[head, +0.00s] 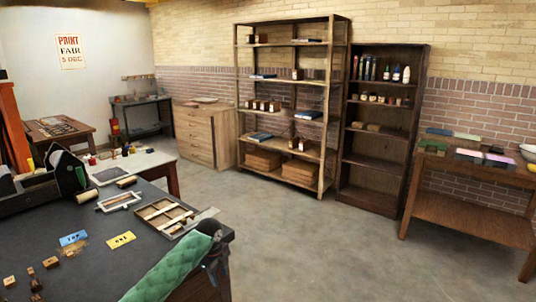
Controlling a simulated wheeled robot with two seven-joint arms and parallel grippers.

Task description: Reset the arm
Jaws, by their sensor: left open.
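My left arm comes in at the bottom of the head view, with a green quilted-looking link (168,272) and a dark wrist (209,228). It lies in front of the dark table's near right corner. My left gripper (216,274) hangs below the wrist, beside the table edge; it is small and dark here. It is open, and I see nothing held in it. My right gripper is not in view.
The dark table (140,236) carries a divided wooden tray (163,215), a blue card (73,238), a yellow card (121,240) and small wooden blocks. Tall shelves (290,100) line the back wall. A wooden table (470,208) stands right. The middle floor (310,245) is clear.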

